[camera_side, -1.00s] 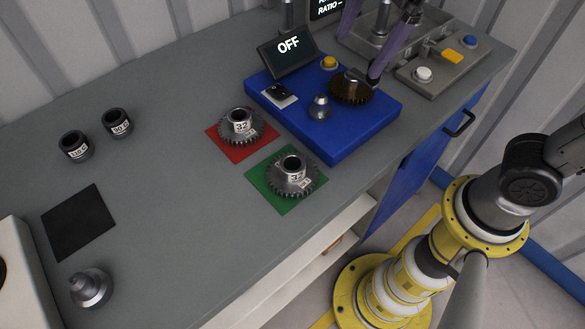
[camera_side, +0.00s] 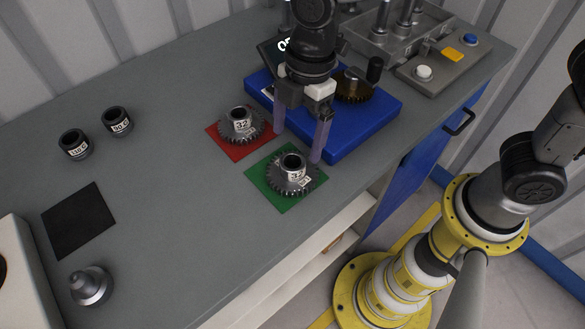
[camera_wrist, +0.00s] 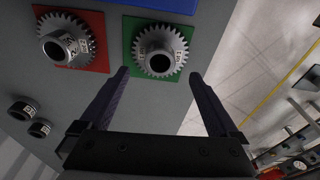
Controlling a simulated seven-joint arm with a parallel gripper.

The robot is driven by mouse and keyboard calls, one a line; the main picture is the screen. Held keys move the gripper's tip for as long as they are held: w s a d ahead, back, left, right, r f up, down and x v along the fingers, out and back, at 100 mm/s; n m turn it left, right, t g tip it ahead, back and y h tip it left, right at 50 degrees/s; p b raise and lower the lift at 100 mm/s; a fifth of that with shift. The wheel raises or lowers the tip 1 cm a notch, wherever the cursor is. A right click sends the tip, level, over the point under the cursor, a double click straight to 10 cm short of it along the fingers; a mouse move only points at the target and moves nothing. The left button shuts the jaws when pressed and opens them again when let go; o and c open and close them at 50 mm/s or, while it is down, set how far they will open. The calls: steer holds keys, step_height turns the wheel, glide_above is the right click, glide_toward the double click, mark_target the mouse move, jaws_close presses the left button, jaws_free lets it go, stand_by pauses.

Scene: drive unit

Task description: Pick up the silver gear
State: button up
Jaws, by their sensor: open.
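Two silver gears with numbered hubs lie flat on the bench. One gear (camera_side: 291,177) is on a green square (camera_side: 268,187); it also shows in the wrist view (camera_wrist: 160,50). The other gear (camera_side: 241,126) is on a red square (camera_side: 215,143), and shows at the upper left of the wrist view (camera_wrist: 66,42). My gripper (camera_side: 297,145) is open and empty, pointing down, with its purple fingers just behind the green-square gear and above bench level. In the wrist view that gear lies just beyond the gap between the fingertips (camera_wrist: 158,75).
A blue base (camera_side: 350,137) with a bronze gear (camera_side: 353,86) stands behind my gripper, partly hidden by it. Two black collars (camera_side: 75,145) (camera_side: 117,122), a black square (camera_side: 78,222) and a grey cone part (camera_side: 90,285) lie at left. The bench middle is clear.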

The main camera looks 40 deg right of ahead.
mark_target(293, 155)
steer(key=shift+a+f, duration=0.25)
steer(key=shift+f, duration=1.1)
steer(key=shift+a+f, duration=0.2)
steer(key=shift+f, duration=1.15)
steer(key=shift+c, duration=0.2)
steer(key=shift+r, duration=0.1)
steer(key=c, duration=1.3)
steer(key=shift+r, duration=0.1)
